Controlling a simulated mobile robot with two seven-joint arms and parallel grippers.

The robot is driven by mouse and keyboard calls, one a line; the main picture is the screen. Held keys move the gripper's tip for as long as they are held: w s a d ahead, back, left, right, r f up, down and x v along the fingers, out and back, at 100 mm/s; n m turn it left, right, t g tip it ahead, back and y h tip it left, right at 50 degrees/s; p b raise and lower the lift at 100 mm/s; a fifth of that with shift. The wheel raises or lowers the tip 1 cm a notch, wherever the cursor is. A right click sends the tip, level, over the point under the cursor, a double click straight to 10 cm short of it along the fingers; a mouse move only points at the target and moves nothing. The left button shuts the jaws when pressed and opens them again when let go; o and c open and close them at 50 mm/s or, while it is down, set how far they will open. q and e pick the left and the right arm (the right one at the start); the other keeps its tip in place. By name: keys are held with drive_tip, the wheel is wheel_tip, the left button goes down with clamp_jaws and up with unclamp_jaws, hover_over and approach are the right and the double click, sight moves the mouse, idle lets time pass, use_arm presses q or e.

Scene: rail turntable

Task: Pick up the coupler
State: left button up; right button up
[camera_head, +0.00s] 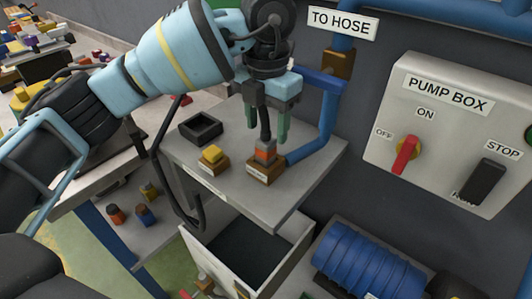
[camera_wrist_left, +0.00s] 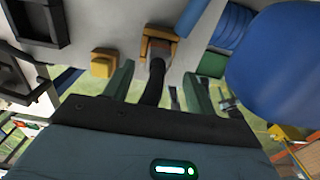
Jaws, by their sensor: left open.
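The coupler (camera_head: 265,153), grey with an orange band, stands upright in a labelled wooden holder (camera_head: 264,174) on the grey shelf (camera_head: 225,195). A black hose rises from its top. My left gripper (camera_head: 267,132) points down over it, open, with one green finger on each side of the hose. In the left wrist view the coupler (camera_wrist_left: 158,50) shows just beyond and between the spread fingertips (camera_wrist_left: 160,72). I cannot tell whether a finger touches the hose. My right gripper is not in view.
A yellow block on a wooden base (camera_head: 212,158) and a black square tray (camera_head: 201,128) sit left of the holder. A blue pipe (camera_head: 318,135) runs close on the right. The pump box (camera_head: 450,130) is on the wall. An open drawer (camera_head: 250,245) is below.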

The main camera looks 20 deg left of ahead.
use_arm(q)
drive_tip(key=shift+w+a+f, duration=0.15)
drive_tip(key=shift+f, duration=2.35)
drive_tip(key=c, duration=1.2)
drive_tip(key=shift+r, duration=0.15)
wheel_tip(320, 180, up, 7)
drive_tip(key=shift+r, duration=0.1)
drive_tip(key=s+a, duration=0.3)
drive_tip(key=s, duration=0.5)
drive_tip(key=s+a, duration=0.3)
drive_tip(key=s, duration=0.6)
drive_tip(key=shift+f+b, duration=0.25)
drive_tip(key=shift+b, duration=0.1)
